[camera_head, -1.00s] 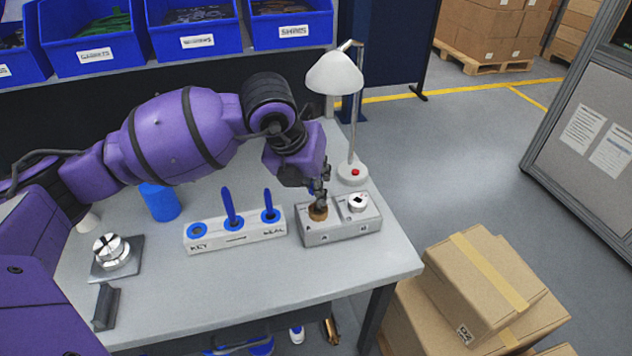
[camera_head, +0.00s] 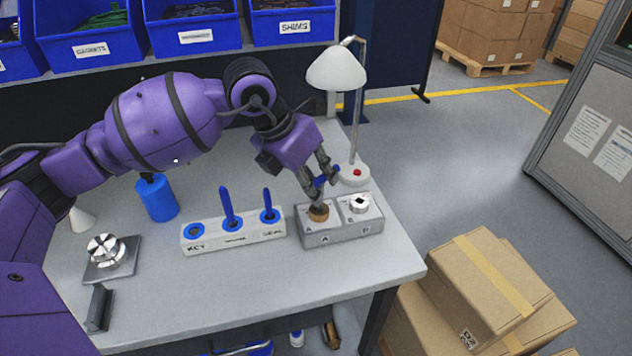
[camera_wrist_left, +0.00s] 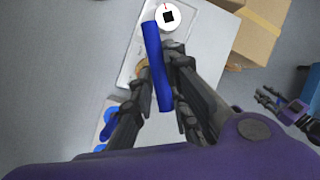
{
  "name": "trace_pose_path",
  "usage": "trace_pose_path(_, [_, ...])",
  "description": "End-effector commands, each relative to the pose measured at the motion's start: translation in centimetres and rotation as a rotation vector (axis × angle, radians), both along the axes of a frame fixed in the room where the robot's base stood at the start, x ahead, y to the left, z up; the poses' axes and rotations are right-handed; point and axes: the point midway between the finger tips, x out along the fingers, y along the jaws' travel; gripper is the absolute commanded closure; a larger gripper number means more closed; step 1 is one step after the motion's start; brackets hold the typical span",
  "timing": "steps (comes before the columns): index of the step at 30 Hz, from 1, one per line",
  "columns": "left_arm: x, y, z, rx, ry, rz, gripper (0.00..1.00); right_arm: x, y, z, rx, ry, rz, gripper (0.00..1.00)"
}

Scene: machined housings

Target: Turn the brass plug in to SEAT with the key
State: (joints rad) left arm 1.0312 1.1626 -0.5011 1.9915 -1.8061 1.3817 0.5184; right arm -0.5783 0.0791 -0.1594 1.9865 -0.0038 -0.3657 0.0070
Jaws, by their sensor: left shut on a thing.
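My left gripper (camera_head: 324,182) is shut on the blue bar handle of the key (camera_head: 328,176), above the left bay of the grey housing block (camera_head: 342,236). The handle (camera_wrist_left: 158,65) lies slanted between the fingers in the left wrist view. The brass plug (camera_head: 318,215) sits in the bay marked A, directly under the gripper. The key's lower end is hidden by the fingers, so I cannot see how it meets the plug. The SEAT mark is not legible. My right gripper (camera_wrist_left: 268,100) shows small at the right of the wrist view, fingers apart and empty.
A lamp (camera_head: 356,174) stands close behind the housing. A blue cylinder (camera_head: 158,200) and round fixture (camera_head: 107,251) stand left.

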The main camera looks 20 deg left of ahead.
Motion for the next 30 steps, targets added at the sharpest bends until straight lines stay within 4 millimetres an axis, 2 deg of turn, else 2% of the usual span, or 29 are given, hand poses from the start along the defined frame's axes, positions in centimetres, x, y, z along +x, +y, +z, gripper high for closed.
trace_pose_path(6, [-0.3, -0.3, -0.3, -0.006, 0.009, -0.015, 1.00, -0.1, 0.0, -0.1, 0.000, 0.001, 0.000, 0.68])
trace_pose_path(15, [-0.3, -0.3, -0.5, -0.006, 0.009, -0.241, 1.00, -0.9, 0.0, -1.3, 0.000, 0.021, 0.000, 0.68])
trace_pose_path(24, [-0.3, -0.3, -0.4, -0.005, 0.009, -0.261, 1.00, -1.0, 0.0, -1.4, 0.000, 0.022, 0.000, 0.68])
trace_pose_path(30, [-0.2, -0.4, -0.6, -0.007, 0.011, -0.437, 1.00, -1.7, 0.0, -2.4, 0.000, 0.038, 0.000, 0.68])
